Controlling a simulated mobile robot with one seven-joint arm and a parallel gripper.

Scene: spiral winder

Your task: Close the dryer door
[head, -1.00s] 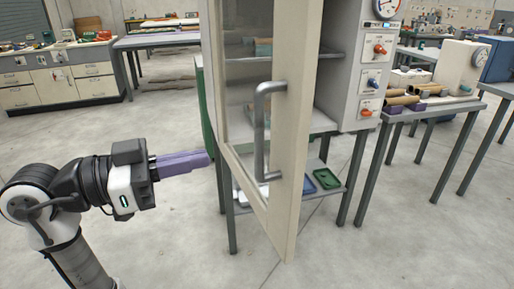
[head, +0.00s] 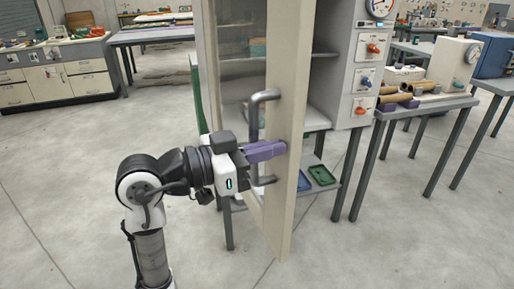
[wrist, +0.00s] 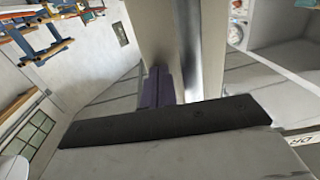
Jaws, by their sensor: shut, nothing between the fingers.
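The dryer door (head: 283,190) is a cream frame with a glass pane, and it stands wide open toward me. Its grey bar handle (head: 263,96) is upright on the door's outer face. My gripper (head: 280,148) is shut and empty, with its purple fingers across the handle's span and their tips at the door frame. I cannot tell whether they touch it. In the wrist view the purple fingers (wrist: 159,86) point at the cream door frame (wrist: 153,40), beside the grey handle bar (wrist: 188,50). The dryer cabinet (head: 345,75) is behind, its shelves partly visible.
The dryer has a gauge (head: 379,7) and several knobs on its front panel. A green tray (head: 322,175) lies on the shelf under it. A grey table (head: 440,105) with rolls stands at the right. The floor (head: 75,200) at the left is clear.

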